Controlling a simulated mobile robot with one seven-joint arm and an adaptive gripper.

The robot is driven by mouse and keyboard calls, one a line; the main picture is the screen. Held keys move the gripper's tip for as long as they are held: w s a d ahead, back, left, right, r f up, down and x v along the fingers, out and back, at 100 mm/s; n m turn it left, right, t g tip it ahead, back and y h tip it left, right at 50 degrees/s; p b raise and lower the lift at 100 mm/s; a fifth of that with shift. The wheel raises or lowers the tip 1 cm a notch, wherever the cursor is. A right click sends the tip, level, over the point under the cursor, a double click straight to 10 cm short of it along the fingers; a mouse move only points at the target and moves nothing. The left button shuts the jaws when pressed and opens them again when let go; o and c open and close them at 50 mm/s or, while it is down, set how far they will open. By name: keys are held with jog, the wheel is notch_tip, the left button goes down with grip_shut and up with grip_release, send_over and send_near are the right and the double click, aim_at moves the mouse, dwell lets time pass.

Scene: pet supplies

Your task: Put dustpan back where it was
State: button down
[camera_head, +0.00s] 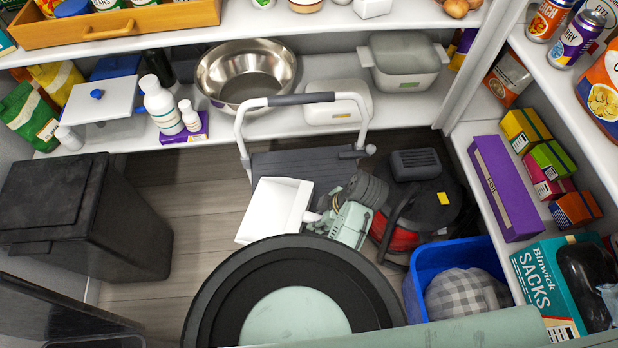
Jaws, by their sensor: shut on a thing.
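The white dustpan (273,210) is in the middle of the view, its pan to the left and its short handle pointing right. My pale green gripper (319,222) is at the handle end, just right of the pan, and is shut on the dustpan's handle. The fingertips are small and partly hidden here. The dustpan overlaps the lower part of a folding step stool (290,163) in the picture. I cannot tell whether it touches the stool or the floor. My own arm hides the floor below the gripper.
A red and black vacuum cleaner (432,205) stands right of my gripper. A blue tub (424,278) with a checked cloth is at lower right. A black bin (85,215) stands left. Loaded shelves (300,122) line the back and right. Wooden floor (200,210) is clear between bin and dustpan.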

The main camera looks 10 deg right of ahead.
aim_at(313, 189)
jog(key=w+b, duration=0.2)
jog(key=w, duration=0.8)
jog(key=w+p, duration=0.1)
jog(key=w, duration=0.2)
jog(key=shift+w+r, duration=0.15)
jog(key=shift+w, duration=0.1)
jog(key=shift+f, duration=0.9)
jog(key=shift+f, duration=0.2)
jog(key=c, duration=1.3)
grip_release()
jog(key=shift+c, duration=0.2)
jog(key=shift+r, duration=0.1)
